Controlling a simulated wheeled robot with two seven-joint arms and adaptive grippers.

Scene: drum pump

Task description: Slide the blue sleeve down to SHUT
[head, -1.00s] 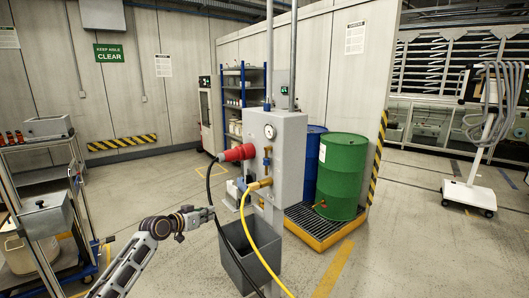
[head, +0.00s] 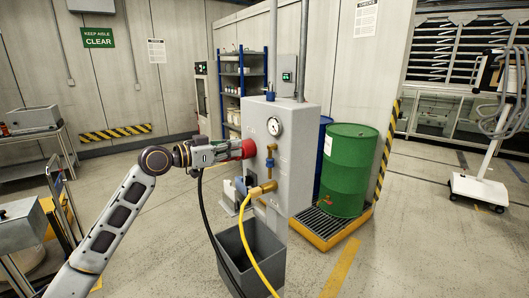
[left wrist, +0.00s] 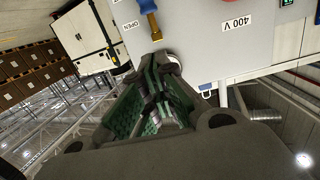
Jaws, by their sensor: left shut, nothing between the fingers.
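The blue sleeve (left wrist: 147,6) shows at the top edge of the left wrist view, on a brass stem (left wrist: 155,27) beside an OPEN label (left wrist: 131,25). In the head view the sleeve (head: 270,162) is small, on the brass pipework on the grey cabinet's (head: 297,150) front. My left gripper (head: 226,151) is shut and empty, left of the pipework and apart from the sleeve. It overlaps the red plug (head: 247,148) in the head view; I cannot tell if they touch. Its closed fingers (left wrist: 157,75) point toward the panel in the wrist view. My right gripper is not in view.
A yellow hose (head: 262,240) and a black cable (head: 207,225) hang from the cabinet past a grey bin (head: 237,262). A green drum (head: 345,170) stands on a yellow-edged pallet (head: 330,236) at right. A cart (head: 25,230) stands at left.

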